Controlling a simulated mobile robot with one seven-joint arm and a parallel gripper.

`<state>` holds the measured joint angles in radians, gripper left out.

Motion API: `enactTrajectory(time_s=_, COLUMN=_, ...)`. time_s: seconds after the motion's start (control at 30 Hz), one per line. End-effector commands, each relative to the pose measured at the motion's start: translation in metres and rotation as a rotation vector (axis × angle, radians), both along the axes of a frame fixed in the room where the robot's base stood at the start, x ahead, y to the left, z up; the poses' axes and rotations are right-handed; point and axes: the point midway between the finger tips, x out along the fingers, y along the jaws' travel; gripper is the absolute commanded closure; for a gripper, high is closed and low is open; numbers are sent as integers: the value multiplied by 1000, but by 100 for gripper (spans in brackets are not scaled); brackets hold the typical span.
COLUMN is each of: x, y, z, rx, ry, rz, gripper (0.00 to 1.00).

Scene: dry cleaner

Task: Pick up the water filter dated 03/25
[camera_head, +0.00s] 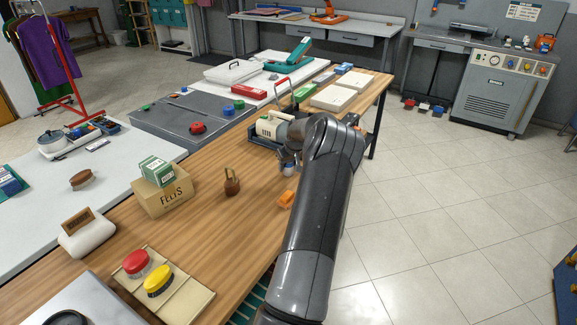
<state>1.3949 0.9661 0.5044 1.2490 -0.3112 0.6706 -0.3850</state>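No label reading 03/25 can be made out, so I cannot tell which thing is the water filter. My gripper (288,168) is in the middle of the view, pointing down over the wooden table (215,240), partly hidden by my dark arm. Its fingers are too small and covered to tell whether they are open or shut.
A box marked FELTS (163,199) carries a green and white box (156,171). A brown wooden piece (232,182) stands between it and my gripper. The floor right of the table is clear.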

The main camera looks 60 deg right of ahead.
Motion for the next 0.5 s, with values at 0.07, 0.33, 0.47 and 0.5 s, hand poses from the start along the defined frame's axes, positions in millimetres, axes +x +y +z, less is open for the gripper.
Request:
enactTrajectory(time_s=0.07, x=0, y=0, z=0, rx=0, ry=0, rz=0, gripper=61)
enactTrajectory(time_s=0.33, x=0, y=0, z=0, rx=0, ry=0, rz=0, gripper=83)
enactTrajectory(time_s=0.47, x=0, y=0, z=0, rx=-1, ry=-1, rz=0, gripper=87)
enactTrajectory(time_s=0.5, x=0, y=0, z=0, rx=-1, ry=-1, rz=0, gripper=87)
